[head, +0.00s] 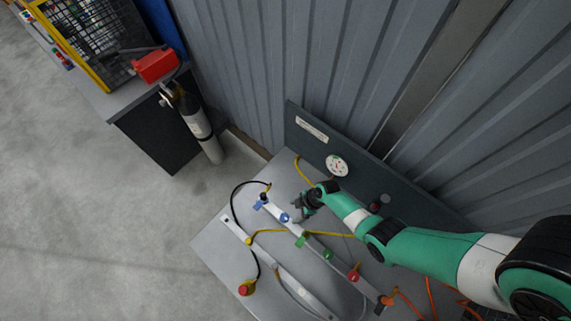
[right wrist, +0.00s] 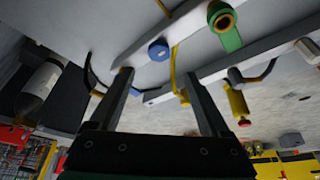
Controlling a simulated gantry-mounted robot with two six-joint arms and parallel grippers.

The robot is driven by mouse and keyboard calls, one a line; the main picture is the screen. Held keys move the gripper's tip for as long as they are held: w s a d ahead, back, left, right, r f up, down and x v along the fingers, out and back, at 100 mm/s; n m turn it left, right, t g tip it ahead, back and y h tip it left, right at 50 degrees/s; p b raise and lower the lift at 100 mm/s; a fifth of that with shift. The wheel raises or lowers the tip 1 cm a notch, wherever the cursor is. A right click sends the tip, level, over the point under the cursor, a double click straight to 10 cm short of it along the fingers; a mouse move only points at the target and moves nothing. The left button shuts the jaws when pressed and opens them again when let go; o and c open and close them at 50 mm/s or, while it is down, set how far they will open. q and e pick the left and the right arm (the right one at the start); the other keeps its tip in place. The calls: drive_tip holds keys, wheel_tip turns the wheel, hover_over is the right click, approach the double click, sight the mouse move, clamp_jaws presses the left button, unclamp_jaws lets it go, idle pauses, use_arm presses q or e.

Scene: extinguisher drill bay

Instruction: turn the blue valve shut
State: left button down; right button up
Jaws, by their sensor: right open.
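A row of coloured fittings runs along a pale rail on the grey bench. At its upper left end is a blue lever-like handle (head: 258,206), with a round blue knob (head: 285,217) beside it. In the right wrist view, the round blue knob (right wrist: 158,50) shows beyond my fingertips, and a small bit of blue shows by the left finger. My right gripper (head: 297,209) is just right of the round blue knob, above the bench. Its fingers are apart and empty in the right wrist view (right wrist: 157,80). My left gripper is not in view.
A green handle (head: 301,240), a green knob (head: 328,254) and a red knob (head: 353,276) follow along the rail. Yellow and black hoses cross the bench. A dark back panel with a gauge (head: 337,165) stands behind. A red-topped emergency button (head: 244,289) is near the front edge.

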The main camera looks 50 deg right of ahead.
sight(285, 218)
drive_tip(key=b+x, duration=0.6)
drive_tip(key=x, duration=0.3)
drive_tip(key=shift+w+f+b, duration=0.15)
drive_tip(key=shift+f+b, duration=0.15)
drive_tip(key=shift+b, duration=0.1)
drive_tip(key=shift+r, duration=0.1)
drive_tip(key=shift+c, duration=0.3)
clamp_jaws()
